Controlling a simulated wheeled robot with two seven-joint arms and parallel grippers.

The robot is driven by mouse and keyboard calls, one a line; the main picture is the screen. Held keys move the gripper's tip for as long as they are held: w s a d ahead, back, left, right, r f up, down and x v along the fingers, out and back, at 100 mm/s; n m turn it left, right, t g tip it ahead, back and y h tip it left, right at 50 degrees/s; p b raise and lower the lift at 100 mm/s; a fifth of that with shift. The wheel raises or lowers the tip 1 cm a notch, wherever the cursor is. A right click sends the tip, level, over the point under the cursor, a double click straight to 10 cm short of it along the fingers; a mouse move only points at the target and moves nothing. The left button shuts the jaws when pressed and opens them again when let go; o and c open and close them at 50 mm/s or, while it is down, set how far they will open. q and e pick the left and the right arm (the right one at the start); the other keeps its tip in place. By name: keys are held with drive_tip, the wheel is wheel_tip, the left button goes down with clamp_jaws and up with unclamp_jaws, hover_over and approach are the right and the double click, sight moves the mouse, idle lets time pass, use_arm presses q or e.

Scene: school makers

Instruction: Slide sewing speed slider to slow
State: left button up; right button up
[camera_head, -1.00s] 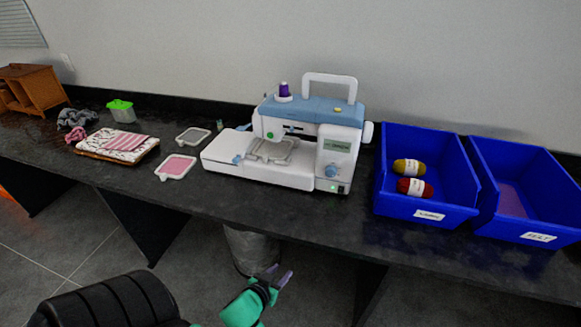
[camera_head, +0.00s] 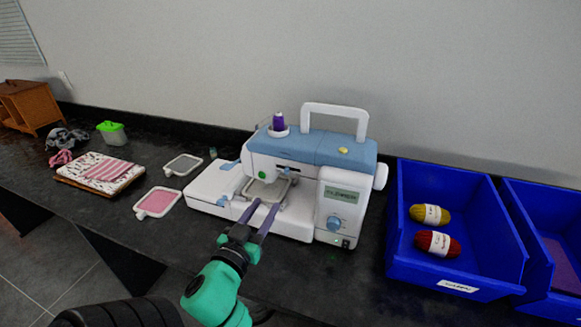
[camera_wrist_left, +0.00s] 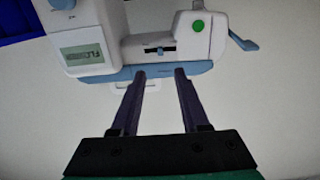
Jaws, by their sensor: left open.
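The white and blue sewing machine (camera_head: 318,152) stands upright near the middle of the table. In the left wrist view it appears upside down, with its speed slider (camera_wrist_left: 161,51) showing as a small knob in a short dark slot. The round green button (camera_wrist_left: 197,27) and the display (camera_wrist_left: 87,54) lie on either side of that slot. My left gripper (camera_head: 264,205) is open and empty in front of the machine. In the left wrist view its two fingers (camera_wrist_left: 160,76) are spread, their tips apart and below the slider in the picture. My right gripper is out of view.
Blue bins (camera_head: 402,235) stand right of the machine; one holds yellow yarn (camera_head: 429,214) and red yarn (camera_head: 437,243). A pink hoop (camera_head: 157,202) and a grey hoop (camera_head: 183,165) lie left of it. Folded fabric (camera_head: 100,172) lies farther left.

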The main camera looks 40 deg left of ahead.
sight(285, 172)
use_arm(q)
drive_tip(key=p+x, duration=0.1)
drive_tip(key=x, duration=0.2)
drive_tip(key=p+x, duration=0.1)
drive_tip(key=x, duration=0.2)
drive_tip(key=r+p+x, duration=0.1)
drive_tip(key=x, duration=0.5)
drive_tip(key=shift+w+f+p, duration=0.1)
drive_tip(key=shift+p, duration=0.2)
drive_tip(key=shift+w+a, duration=0.1)
drive_tip(key=shift+w, duration=0.15)
clamp_jaws()
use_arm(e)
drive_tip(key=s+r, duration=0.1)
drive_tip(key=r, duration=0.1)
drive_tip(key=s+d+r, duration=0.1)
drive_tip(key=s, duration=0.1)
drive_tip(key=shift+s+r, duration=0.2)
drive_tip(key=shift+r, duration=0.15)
use_arm(q)
drive_tip(key=shift+a, duration=0.1)
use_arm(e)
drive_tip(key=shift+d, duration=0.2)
